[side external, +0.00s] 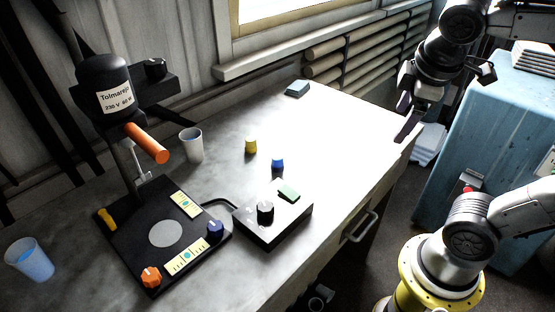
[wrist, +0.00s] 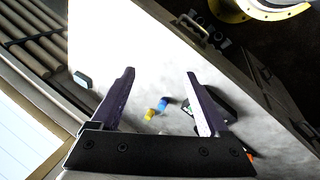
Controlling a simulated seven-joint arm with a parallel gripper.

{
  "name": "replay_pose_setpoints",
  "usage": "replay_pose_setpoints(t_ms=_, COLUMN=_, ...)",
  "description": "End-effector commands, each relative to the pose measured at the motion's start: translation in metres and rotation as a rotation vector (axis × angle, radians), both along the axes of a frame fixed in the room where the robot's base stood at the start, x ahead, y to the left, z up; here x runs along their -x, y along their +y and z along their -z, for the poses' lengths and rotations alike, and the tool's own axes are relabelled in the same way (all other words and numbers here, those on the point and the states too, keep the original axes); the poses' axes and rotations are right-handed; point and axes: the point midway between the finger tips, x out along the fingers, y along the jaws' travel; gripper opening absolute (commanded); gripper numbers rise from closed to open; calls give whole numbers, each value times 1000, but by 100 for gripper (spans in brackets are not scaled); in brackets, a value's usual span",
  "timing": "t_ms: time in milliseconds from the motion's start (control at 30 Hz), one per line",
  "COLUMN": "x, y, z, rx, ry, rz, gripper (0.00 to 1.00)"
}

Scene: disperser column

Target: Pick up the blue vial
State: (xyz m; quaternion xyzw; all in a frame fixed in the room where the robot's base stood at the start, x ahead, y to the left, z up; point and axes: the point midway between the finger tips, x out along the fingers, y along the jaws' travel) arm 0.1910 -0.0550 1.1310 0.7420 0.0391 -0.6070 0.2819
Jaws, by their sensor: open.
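The blue vial (side external: 277,163) is a small blue piece standing on the grey table, right of the yellow vial (side external: 251,145). In the wrist view the blue vial (wrist: 162,104) shows between my fingers, with the yellow one (wrist: 149,115) just below and left of it. My gripper (side external: 404,118) is open and empty. It is at the right end of the table, well apart from the blue vial. In the wrist view my two fingers (wrist: 161,105) are spread wide.
The disperser (side external: 103,85) with its black base stands at the left. A control box (side external: 273,220) with a black knob sits in front of the blue vial. A white cup (side external: 191,145) and a blue cup (side external: 30,260) stand on the table. The table's right part is clear.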

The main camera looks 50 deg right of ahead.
Motion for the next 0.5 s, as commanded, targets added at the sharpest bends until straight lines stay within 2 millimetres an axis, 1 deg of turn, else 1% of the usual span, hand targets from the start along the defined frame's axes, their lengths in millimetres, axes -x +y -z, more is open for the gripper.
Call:
replay_pose_setpoints(t_ms=33, x=-14, y=-3, z=-3, rx=56, ry=58, rz=-50, gripper=78)
replay_pose_setpoints(t_ms=133, x=-42, y=-10, z=-8, rx=177, ry=176, rz=-149, gripper=78)
replay_pose_setpoints(t_ms=267, x=-86, y=-9, z=-9, rx=340, ry=332, rz=-284, gripper=78)
replay_pose_setpoints(t_ms=300, x=-100, y=-6, z=-8, rx=388, ry=378, rz=-325, gripper=78)
replay_pose_setpoints(t_ms=367, x=-122, y=-1, z=-4, rx=461, ry=443, rz=-383, gripper=78)
replay_pose_setpoints(t_ms=400, x=-136, y=5, z=0, rx=508, ry=485, rz=-420, gripper=78)
replay_pose_setpoints(t_ms=500, x=-170, y=23, z=13, rx=625, ry=584, rz=-511, gripper=78)
